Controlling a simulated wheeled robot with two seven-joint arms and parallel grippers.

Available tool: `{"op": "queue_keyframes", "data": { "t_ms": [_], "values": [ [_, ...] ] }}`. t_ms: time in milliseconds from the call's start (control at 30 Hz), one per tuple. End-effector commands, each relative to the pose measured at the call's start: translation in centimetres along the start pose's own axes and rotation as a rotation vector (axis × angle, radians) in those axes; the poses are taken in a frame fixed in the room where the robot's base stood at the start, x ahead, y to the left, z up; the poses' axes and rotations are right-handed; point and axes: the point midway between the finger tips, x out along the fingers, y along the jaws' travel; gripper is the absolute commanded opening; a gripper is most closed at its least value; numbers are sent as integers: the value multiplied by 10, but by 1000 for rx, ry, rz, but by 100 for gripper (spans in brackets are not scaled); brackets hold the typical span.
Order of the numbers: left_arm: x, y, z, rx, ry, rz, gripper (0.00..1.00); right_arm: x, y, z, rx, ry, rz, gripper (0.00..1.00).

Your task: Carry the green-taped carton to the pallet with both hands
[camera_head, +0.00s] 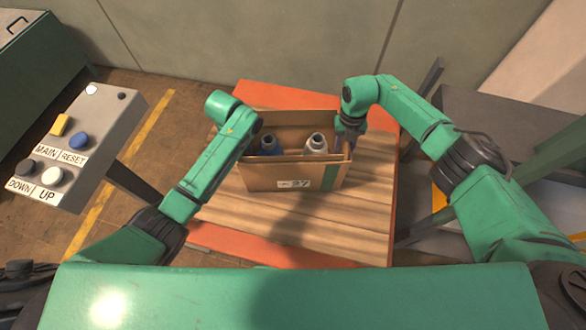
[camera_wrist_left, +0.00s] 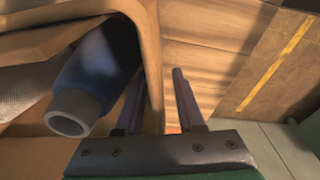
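The open carton (camera_head: 262,180) has a green tape strip (camera_head: 331,176) on its front and stands over the pallet's wooden planks (camera_head: 300,225). A blue bottle (camera_head: 269,147) and a grey bottle (camera_head: 317,144) are inside it. My left gripper (camera_wrist_left: 158,86) is at the carton's left wall (camera_wrist_left: 152,45); its fingers are parted, one inside the wall and one outside, with a gap on the outer side. My right gripper (camera_head: 346,143) is at the carton's right wall; its fingertips are too small and hidden to tell open from shut.
The planks sit on an orange base (camera_head: 285,97). A control box (camera_head: 75,140) with several buttons stands at the left. A dark table (camera_head: 500,120) is at the right. Floor with a yellow line (camera_head: 125,170) lies left of the pallet.

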Motion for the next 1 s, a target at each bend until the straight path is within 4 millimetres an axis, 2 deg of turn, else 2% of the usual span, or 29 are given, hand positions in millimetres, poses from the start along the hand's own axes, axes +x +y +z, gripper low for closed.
{"op": "queue_keyframes", "data": {
  "t_ms": [167,500,600,700,767,867,1000],
  "values": [
    [-13,1,-1,0,3,2,38,0,0,0,0,0,0,38],
    [-99,1,-1,1,4,3,38,0,0,0,0,0,0,38],
    [-114,0,0,0,2,2,38,0,0,0,0,0,0,38],
    [-120,0,0,0,1,1,38,-2,0,0,-1,-1,0,38],
    [-121,0,0,0,0,0,38,-8,0,1,0,-2,0,38],
    [-121,0,0,0,0,0,38,-28,0,1,-2,-5,0,38],
    [-120,0,0,0,0,0,38,-68,0,1,-1,-5,0,38]
  ]
}}
